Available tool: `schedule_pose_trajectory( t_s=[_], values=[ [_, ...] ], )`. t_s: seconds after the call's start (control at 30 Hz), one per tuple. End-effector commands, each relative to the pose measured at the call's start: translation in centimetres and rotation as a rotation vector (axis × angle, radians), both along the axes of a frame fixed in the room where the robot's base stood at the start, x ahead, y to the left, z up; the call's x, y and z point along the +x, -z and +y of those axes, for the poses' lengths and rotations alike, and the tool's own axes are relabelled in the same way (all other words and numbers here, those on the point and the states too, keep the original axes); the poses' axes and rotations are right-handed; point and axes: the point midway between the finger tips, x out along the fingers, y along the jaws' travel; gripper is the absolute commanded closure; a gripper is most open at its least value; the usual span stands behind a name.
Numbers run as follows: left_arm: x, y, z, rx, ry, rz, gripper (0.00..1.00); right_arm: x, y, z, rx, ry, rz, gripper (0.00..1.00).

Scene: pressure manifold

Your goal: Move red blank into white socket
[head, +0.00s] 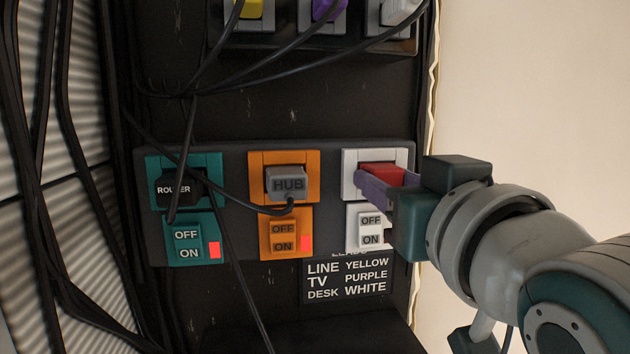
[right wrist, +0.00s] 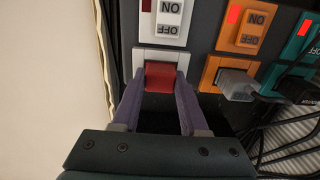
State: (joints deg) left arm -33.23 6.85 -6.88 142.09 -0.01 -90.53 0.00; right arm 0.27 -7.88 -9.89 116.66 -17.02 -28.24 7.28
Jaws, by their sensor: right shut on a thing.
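The red blank (head: 382,174) is at the face of the white socket (head: 350,185) at the right end of the panel. In the right wrist view the red blank (right wrist: 160,77) sits against the white socket (right wrist: 139,58), between my purple fingers. How deep it is seated I cannot tell. My right gripper (head: 385,186) is shut on the red blank, one finger on each side. The right gripper also shows in the right wrist view (right wrist: 160,92). My left gripper is in neither view.
The teal socket holds the ROUTER plug (head: 175,188) and the orange socket holds the grey HUB plug (head: 287,183). Each socket has an OFF/ON switch below it, such as the white switch (head: 370,228). Black cables (head: 190,140) hang across the panel's left side. A label (head: 346,277) is below.

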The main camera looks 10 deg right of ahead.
Motion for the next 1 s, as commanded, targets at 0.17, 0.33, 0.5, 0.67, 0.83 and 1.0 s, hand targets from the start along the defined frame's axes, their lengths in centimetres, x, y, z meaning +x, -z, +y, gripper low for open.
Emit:
schedule_pose_trajectory(
  t_s=[0.17,0.33,0.5,0.67,0.83,1.0],
  values=[
    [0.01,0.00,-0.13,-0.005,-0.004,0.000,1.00,0.05,-0.01,0.00,0.000,0.000,0.000,1.00],
    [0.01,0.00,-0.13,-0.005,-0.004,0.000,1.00,0.04,0.00,0.00,0.000,0.000,0.000,1.00],
    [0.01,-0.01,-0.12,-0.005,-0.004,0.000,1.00,0.04,0.01,0.00,0.000,0.000,0.000,0.38],
    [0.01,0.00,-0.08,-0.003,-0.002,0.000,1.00,0.04,0.02,0.00,0.000,0.000,0.000,0.22],
    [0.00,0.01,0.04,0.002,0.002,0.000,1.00,0.04,0.03,0.00,0.000,0.000,0.001,0.22],
    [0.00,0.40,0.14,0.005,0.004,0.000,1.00,-0.49,0.25,0.00,0.000,0.000,0.002,0.22]
  ],
)
